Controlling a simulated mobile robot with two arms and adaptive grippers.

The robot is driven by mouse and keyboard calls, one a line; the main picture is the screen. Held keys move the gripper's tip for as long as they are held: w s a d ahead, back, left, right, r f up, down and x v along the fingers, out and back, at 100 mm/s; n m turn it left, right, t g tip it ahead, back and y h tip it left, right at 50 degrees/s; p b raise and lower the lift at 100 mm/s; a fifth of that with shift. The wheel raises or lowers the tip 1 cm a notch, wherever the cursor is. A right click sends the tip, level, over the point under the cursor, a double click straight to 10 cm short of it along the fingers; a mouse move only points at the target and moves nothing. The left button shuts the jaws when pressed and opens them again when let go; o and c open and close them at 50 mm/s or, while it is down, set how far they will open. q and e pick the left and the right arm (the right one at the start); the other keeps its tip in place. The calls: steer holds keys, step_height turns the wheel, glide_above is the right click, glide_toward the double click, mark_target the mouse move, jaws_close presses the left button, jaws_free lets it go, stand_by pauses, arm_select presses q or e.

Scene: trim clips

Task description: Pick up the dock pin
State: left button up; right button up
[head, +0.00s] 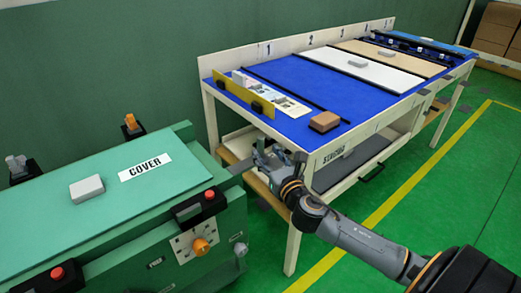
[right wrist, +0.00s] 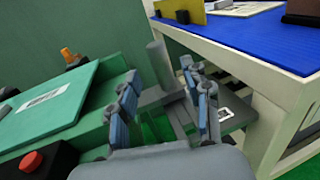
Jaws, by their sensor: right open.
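A grey upright cylinder, which looks like the dock pin (right wrist: 157,62), stands on a grey plate (right wrist: 151,97) beside the green cabinet in the right wrist view. My right gripper (right wrist: 161,76) is open, with one finger on each side of the pin's line in that view; I cannot tell whether either finger touches it. In the head view my right gripper (head: 274,155) is in the gap between the green cabinet and the blue-topped bench, and I cannot make out the pin clearly there. My left gripper is not in view.
The green cabinet (head: 60,222) with a COVER label (head: 145,168) and a grey block (head: 87,189) is at the left. The blue-topped bench (head: 300,82) holds a brown block (head: 325,121) near its front corner. Green floor (head: 440,200) is open at the right.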

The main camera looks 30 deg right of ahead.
mark_target(262, 147)
steer(key=shift+w+d, duration=0.1)
steer(key=shift+w, duration=0.45)
steer(key=w, duration=0.4)
steer(key=shift+w+d+b, duration=0.15)
steer(key=shift+d+b, duration=0.2)
steer(key=shift+d, duration=0.05)
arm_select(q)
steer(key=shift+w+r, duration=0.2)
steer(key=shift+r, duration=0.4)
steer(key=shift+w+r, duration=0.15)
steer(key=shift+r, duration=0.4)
arm_select(e)
jaws_close()
